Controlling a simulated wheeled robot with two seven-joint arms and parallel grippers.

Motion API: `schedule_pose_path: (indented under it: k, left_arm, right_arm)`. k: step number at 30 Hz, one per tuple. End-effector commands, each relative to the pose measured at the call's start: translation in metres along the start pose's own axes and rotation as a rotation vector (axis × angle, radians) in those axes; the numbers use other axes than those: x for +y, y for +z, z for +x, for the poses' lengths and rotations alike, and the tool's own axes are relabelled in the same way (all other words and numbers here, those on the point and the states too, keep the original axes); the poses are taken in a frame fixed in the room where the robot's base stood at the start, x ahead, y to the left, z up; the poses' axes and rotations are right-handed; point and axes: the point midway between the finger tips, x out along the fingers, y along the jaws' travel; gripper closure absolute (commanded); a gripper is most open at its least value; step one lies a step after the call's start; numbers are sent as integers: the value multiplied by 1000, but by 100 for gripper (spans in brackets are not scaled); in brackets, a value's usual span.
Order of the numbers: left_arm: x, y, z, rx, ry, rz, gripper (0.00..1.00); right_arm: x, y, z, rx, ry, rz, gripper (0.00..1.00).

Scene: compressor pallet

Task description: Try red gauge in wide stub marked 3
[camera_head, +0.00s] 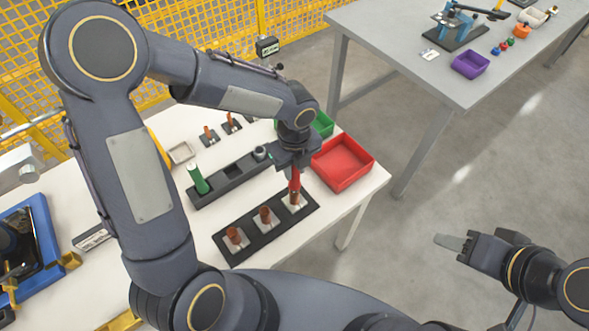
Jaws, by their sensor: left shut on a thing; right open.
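My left gripper (294,168) points down and is shut on the red gauge (295,184), which is upright. The gauge is over the rightmost of three copper-brown stubs on a black plate near the table's front edge. Its lower end meets or overlaps that stub in the picture; I cannot tell whether it is inside. The middle stub (266,215) and the left stub (235,237) stand clear on pale squares. The number marks are too small to read. My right gripper (458,243) is open and empty, out over the floor at the right.
A green gauge (196,176) stands in a black rack (230,182) behind the plate. A red tray (368,160) is close right of my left gripper, with a green tray (326,128) behind it. Small copper stubs (209,133) stand further back. A grey table (400,52) is beyond.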

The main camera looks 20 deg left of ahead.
Motion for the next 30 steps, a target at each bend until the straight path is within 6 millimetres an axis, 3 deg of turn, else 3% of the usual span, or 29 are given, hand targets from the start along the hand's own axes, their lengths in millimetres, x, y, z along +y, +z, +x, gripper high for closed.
schedule_pose_path:
  k: [7, 24, 30]
  left_arm:
    - [1, -1, -1, 2, 3, 0, 99]
    - [0, 0, -30, 1, 1, 0, 99]
    - [0, 0, -30, 1, 1, 0, 99]
  right_arm:
    - [-1, -1, -1, 0, 0, 0, 55]
    - [-11, -12, -23, 0, 0, 0, 55]
    - [-11, -12, -23, 0, 0, 0, 55]
